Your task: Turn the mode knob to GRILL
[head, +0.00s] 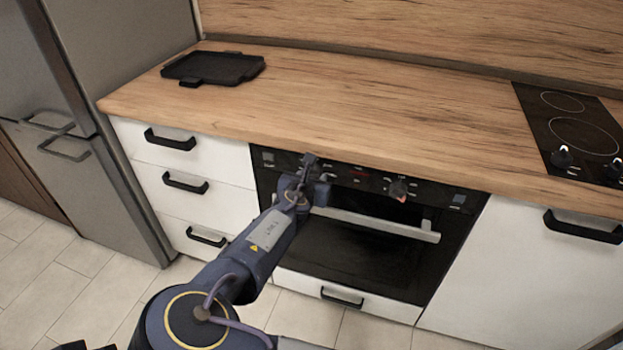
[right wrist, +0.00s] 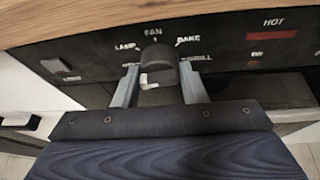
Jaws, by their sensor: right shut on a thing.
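The mode knob (right wrist: 160,66) is a dark round knob on the black oven panel. In the right wrist view, the printed words LAMP, FAN, BAKE and GRILL (right wrist: 199,59) run around it from left to right, with GRILL at its right side. A pale mark shows low on the knob's front; I cannot tell which word the knob points to. My right gripper (right wrist: 159,88) is shut on the knob, one finger on each side. In the head view my right gripper (head: 309,163) is at the panel's left part and hides the knob.
The oven's bar handle (head: 375,222) runs just below the panel. A second knob (head: 398,190) sits further right on the panel. The wooden counter (head: 390,110) overhangs above and holds a black tray (head: 213,67) at left and a hob (head: 575,130) at right.

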